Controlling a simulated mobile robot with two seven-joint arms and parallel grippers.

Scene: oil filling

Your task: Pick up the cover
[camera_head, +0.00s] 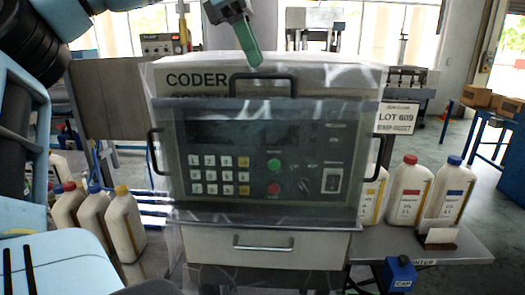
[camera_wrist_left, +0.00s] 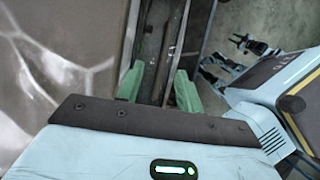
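A clear, shiny cover (camera_head: 270,110) drapes over the front and top of the grey coder machine (camera_head: 205,79). Glare streaks run across it. A dark handle (camera_head: 263,77) spans its upper front edge, with more dark handles at the left and right sides. My left gripper (camera_head: 252,58) is above the machine's top, just behind and left of the upper handle; contact cannot be told. In the left wrist view its green fingers (camera_wrist_left: 158,90) are apart with nothing visibly held, and a glossy sheet (camera_wrist_left: 60,75) lies to their left. My right gripper is not in view.
White bottles with red and blue caps (camera_head: 404,190) stand right of the machine, beside a small card holder (camera_head: 437,236). More bottles (camera_head: 124,225) stand at left. A blue box (camera_head: 399,272) is near the table's front. Grey floor is open at far right.

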